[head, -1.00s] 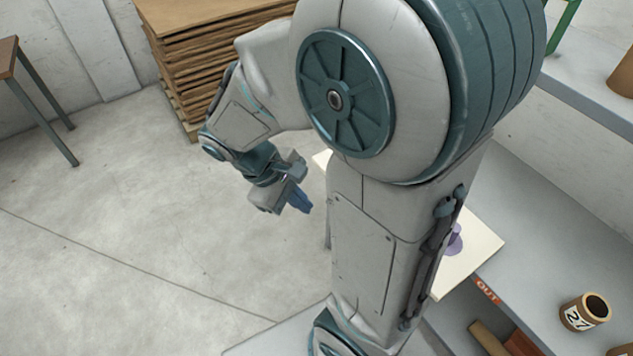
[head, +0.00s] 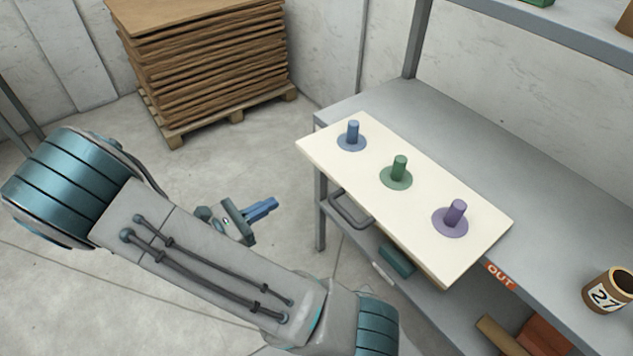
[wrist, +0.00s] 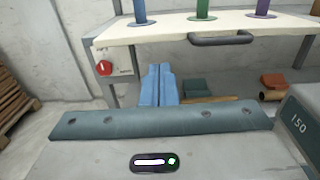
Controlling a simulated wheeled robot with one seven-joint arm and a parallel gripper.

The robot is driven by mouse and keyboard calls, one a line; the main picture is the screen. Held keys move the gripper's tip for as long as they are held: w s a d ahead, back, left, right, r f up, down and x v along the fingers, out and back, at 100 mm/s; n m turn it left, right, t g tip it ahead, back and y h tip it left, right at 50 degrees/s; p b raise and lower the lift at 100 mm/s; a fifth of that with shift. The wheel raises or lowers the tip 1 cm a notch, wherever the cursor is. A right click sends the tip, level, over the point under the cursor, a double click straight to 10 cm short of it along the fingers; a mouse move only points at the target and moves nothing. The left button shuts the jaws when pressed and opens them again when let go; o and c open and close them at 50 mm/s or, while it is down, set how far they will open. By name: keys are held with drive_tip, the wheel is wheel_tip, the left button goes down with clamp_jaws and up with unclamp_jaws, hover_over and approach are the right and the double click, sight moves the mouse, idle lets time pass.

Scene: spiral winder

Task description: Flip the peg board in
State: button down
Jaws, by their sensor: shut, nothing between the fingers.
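The peg board (head: 430,190) is a cream panel lying flat at the front edge of the grey bench, overhanging it. Three pegs stand upright on it: blue (head: 353,132), green (head: 399,168) and purple (head: 456,213), each on a round patch of its own colour. A dark bar handle (head: 350,210) hangs at its front edge; the handle (wrist: 220,38) also shows ahead in the wrist view. My gripper (head: 262,208) is shut and empty, in the air to the left of the board, apart from the handle. Its blue fingers (wrist: 158,85) point toward the bench, below the board's level.
An orange OUT label (head: 501,276) marks the bench edge by the board's right end. A brown pot numbered 27 (head: 608,291) stands farther right. A lower shelf holds several blocks. A red knob (wrist: 104,68) is on the bench's left side. Stacked boards (head: 205,60) stand behind.

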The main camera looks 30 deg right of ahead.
sight(328, 173)
drive_tip(key=shift+d, duration=0.1)
drive_tip(key=d, duration=0.9)
drive_tip(key=w+d, duration=0.1)
drive_tip(key=d, duration=0.3)
drive_tip(key=shift+d, duration=0.4)
